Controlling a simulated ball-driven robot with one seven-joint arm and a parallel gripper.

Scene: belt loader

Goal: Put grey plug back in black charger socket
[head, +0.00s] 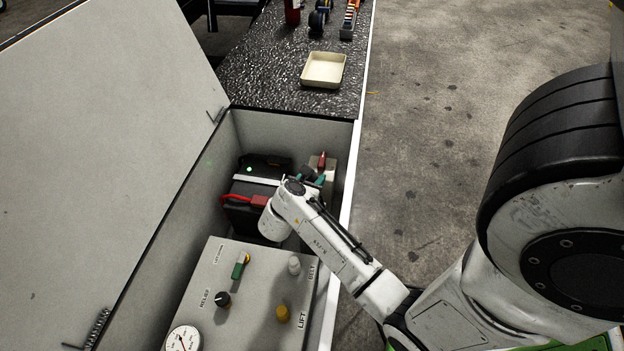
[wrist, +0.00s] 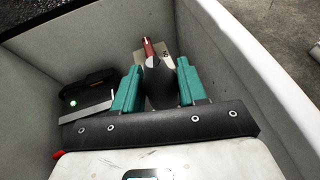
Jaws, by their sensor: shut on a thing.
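My gripper (wrist: 158,84) has teal fingers and is inside the open bin. In the wrist view a dark grey, rounded piece (wrist: 160,88) fills the space between the fingers; it looks like the grey plug, and the fingers are shut on it. In the head view my gripper (head: 313,178) is mostly hidden behind my wrist, and the plug cannot be made out. No black charger socket can be clearly picked out. A beige box with a red lever (wrist: 149,48) stands just beyond the held piece; whether they touch cannot be told.
A control panel (head: 232,270) with knobs and a gauge lies in front. The bin's right wall (head: 347,180) is close. A cream tray (head: 323,70) sits on the belt.

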